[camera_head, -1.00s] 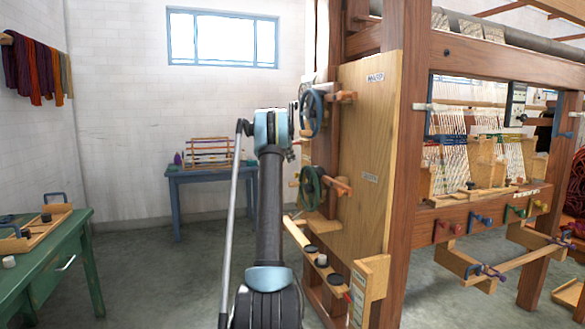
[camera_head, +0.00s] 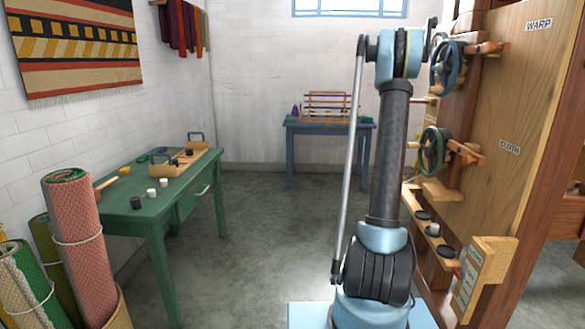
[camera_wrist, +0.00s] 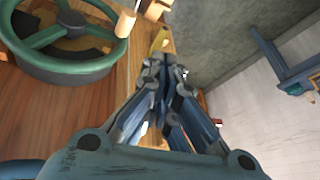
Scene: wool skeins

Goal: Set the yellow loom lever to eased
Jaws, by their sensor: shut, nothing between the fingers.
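In the wrist view my gripper (camera_wrist: 170,72) is shut and empty. Its fingers point toward a small yellow piece (camera_wrist: 159,41) at the edge of a wooden board, which may be part of the yellow lever. I cannot tell whether they touch, and the lever's setting cannot be read. A green handwheel (camera_wrist: 70,45) is left of the fingers; in the head view it (camera_head: 433,151) is on the side of the wooden loom (camera_head: 535,100). In the head view my arm stands just left of the loom, and my fingertips are not clearly seen.
A blue handwheel (camera_head: 446,64) is above the green one. A wooden ledge with dark knobs (camera_head: 446,251) juts out low on the loom. A green table (camera_head: 150,205) and rolled rugs (camera_head: 80,235) are at left. A blue table (camera_head: 330,126) is behind. The floor between is clear.

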